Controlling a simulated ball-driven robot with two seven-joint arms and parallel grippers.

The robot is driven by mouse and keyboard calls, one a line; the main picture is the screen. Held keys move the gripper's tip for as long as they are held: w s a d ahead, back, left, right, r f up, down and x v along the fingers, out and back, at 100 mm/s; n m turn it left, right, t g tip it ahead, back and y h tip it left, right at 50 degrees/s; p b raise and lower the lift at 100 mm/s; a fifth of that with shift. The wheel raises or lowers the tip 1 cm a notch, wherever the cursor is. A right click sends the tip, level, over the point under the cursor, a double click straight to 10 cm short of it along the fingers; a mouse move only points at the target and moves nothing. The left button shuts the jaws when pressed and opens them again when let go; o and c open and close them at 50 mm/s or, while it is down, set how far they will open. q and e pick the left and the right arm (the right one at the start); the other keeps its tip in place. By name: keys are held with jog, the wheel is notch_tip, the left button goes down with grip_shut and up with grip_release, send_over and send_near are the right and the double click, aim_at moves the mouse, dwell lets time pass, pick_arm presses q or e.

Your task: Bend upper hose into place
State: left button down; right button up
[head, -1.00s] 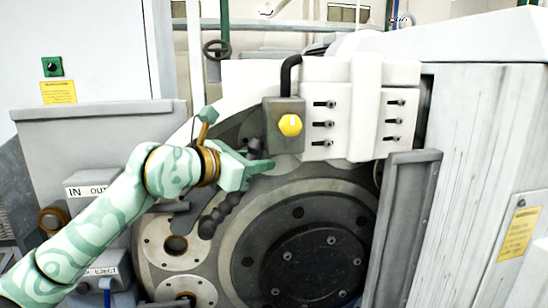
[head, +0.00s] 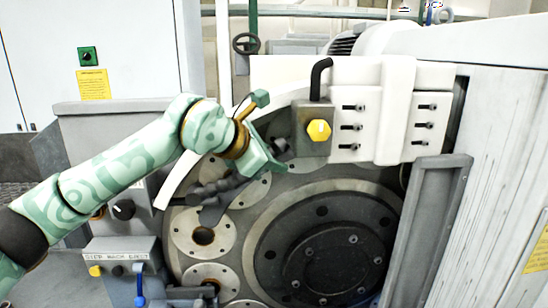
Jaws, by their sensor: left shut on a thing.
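A dark, beaded hose (head: 212,191) shows in the head view, left of the big grinding disc. It runs up to the right, toward my left gripper. My left gripper (head: 262,162) is shut at the hose's upper right stretch; its fingers hide the part between them. A short dark piece (head: 279,147) shows just beyond the fingers, near the grey box with the yellow knob (head: 318,130); I cannot tell whether it belongs to the same hose. My right gripper is out of view.
The dark grinding disc (head: 325,250) and round plates (head: 203,236) lie below the hose. White blocks with black handles (head: 386,115) stand right of the knob box. A grey upright panel (head: 420,235) borders the disc at right. A control box (head: 125,270) stands at lower left.

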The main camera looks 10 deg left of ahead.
pick_arm(q)
jog(key=c, duration=1.1)
grip_release()
jog(key=shift+s+a+r, duration=0.15)
jog(key=shift+s, duration=0.05)
jog(key=b+v, duration=0.5)
jog(key=v, duration=1)
jog(key=shift+s+a+r, duration=0.15)
jog(key=shift+s+a, duration=0.1)
jog(key=shift+s, duration=0.05)
jog(key=shift+d, duration=0.1)
